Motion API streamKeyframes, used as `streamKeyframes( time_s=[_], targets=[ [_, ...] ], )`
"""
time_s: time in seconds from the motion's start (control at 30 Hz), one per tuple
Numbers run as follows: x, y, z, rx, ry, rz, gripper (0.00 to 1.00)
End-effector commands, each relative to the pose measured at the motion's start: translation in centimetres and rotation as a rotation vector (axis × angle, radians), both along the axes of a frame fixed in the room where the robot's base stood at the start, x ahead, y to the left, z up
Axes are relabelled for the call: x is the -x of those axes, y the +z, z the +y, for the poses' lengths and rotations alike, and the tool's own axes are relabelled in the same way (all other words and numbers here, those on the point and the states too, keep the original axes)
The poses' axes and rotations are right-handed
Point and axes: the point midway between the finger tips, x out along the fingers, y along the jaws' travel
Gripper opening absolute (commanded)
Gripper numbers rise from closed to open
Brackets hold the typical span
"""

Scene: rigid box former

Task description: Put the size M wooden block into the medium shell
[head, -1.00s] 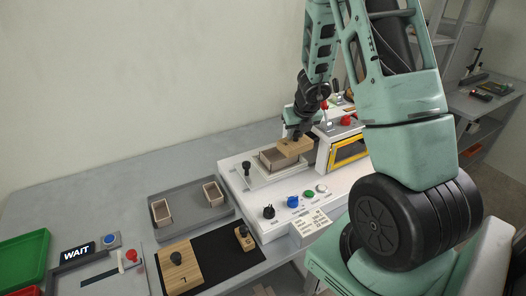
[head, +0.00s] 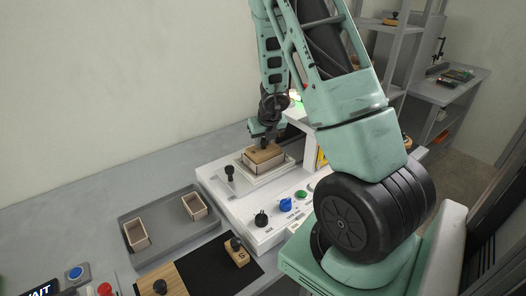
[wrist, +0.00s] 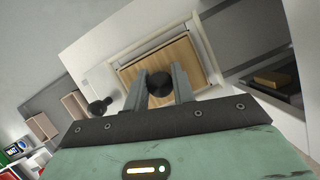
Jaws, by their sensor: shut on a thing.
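My gripper (head: 264,143) is shut on the black knob (wrist: 160,84) of a light wooden block (head: 262,155). The block is level, low at the mouth of the pale-walled shell (head: 268,169) on the white machine. In the wrist view the block (wrist: 178,62) lies within the shell's rim, with a narrow dark gap along its far edge. I cannot tell how deep it sits or whether it touches the bottom. No size letter shows on it.
Two empty shells, one (head: 136,236) and another (head: 194,207), stand in a grey tray (head: 165,222). Two knobbed blocks, one (head: 163,280) and a smaller one (head: 237,257), lie on a black mat (head: 205,268). The machine (head: 240,203) has a black post (head: 230,173) left of the shell.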

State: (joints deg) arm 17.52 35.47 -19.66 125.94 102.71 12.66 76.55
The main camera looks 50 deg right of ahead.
Motion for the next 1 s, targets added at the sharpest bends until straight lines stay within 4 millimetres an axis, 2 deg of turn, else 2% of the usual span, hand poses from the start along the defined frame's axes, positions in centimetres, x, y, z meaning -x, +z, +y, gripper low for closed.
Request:
streamKeyframes(
  time_s=[0.03, 0.13, 0.57, 0.6, 0.67, 1.0],
  targets=[
    [0.0, -1.4, 0.1, -0.002, 0.001, 0.003, 0.00],
    [0.0, -2.2, 0.1, 0.000, 0.002, 0.002, 0.00],
    [0.0, -2.6, 0.0, 0.000, 0.001, 0.000, 0.00],
    [0.0, -2.5, 0.0, -0.001, 0.001, 0.001, 0.34],
    [0.0, -2.4, 0.0, -0.001, 0.001, 0.001, 0.47],
    [0.0, -2.1, 0.1, -0.001, 0.001, 0.001, 0.47]
  ],
)
